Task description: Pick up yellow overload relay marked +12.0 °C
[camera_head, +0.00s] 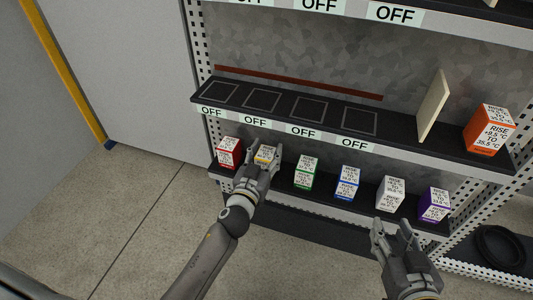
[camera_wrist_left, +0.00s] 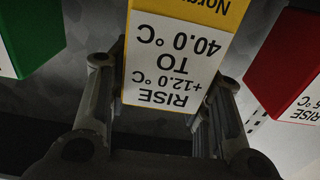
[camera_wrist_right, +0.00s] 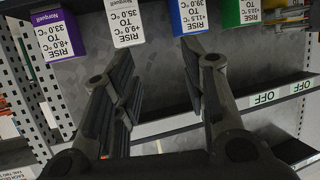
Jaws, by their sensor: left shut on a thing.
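The yellow overload relay (camera_head: 265,154) is in the lower shelf row, between the red and green boxes. In the left wrist view the yellow relay (camera_wrist_left: 172,65) shows a white label reading RISE +12.0 °C TO 40.0 °C. My left gripper (camera_head: 262,168) is shut on it, with one finger (camera_wrist_left: 101,85) on each side. Whether the relay still touches the shelf cannot be told. My right gripper (camera_head: 396,232) is open and empty, in front of the shelf's right part; its spread fingers also show in the right wrist view (camera_wrist_right: 158,85).
Beside it stand a red box (camera_head: 229,152) and a green box (camera_head: 305,172). Blue (camera_head: 347,182), white (camera_head: 390,193) and purple (camera_head: 434,204) boxes stand further right. The black upper shelf (camera_head: 262,100) with OFF labels overhangs them. An orange box (camera_head: 489,130) and a beige panel (camera_head: 433,106) stand on it.

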